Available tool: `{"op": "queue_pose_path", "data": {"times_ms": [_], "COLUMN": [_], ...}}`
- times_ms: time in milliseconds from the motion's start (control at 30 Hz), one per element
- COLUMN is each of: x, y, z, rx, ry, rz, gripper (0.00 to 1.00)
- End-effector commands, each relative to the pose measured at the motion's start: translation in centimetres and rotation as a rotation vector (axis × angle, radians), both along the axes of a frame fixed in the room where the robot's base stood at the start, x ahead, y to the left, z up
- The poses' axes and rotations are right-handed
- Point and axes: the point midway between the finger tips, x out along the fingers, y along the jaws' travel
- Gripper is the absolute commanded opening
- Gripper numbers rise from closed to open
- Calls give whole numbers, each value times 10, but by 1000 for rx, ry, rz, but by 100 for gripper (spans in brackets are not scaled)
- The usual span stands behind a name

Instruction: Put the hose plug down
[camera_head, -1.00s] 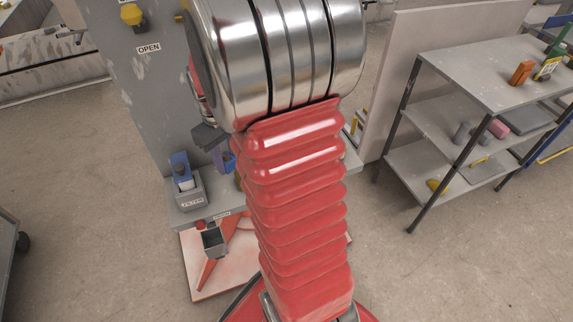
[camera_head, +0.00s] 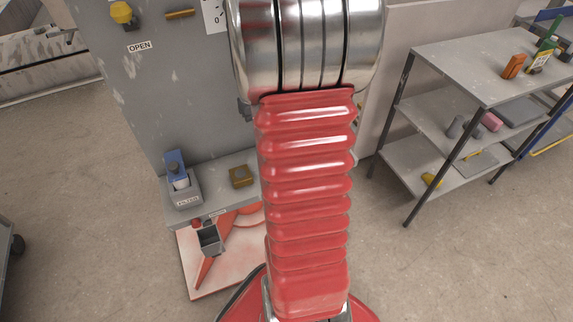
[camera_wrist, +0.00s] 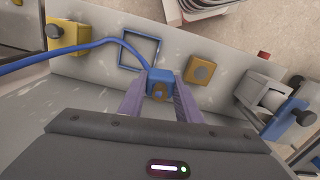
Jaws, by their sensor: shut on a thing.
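The hose plug (camera_wrist: 159,76), a blue block with a brown round end, is between the two purple fingers of my gripper (camera_wrist: 159,90) in the wrist view. My gripper is shut on it. A blue hose (camera_wrist: 75,58) runs from the plug to the left edge. A blue square outline (camera_wrist: 140,48) is marked on the pale ledge just beyond the plug, up and left. The plug looks close to the ledge; I cannot tell whether they touch. In the head view my red arm hides both gripper and plug.
A yellow box (camera_wrist: 67,36) lies left. Grey shelves (camera_head: 455,75) stand at right.

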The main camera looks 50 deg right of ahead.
Motion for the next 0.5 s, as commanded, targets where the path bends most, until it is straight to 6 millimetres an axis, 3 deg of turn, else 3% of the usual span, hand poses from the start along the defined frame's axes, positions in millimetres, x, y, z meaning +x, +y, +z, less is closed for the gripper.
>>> {"op": "queue_pose_path", "data": {"times_ms": [100,200,500], "x": [-20,-29,-35], "y": [-26,-37,-43], "z": [3,5,6], "rx": [0,0,0], "ry": [0,0,1], "rz": [-77,-115,-134], "gripper": [0,0,0]}}
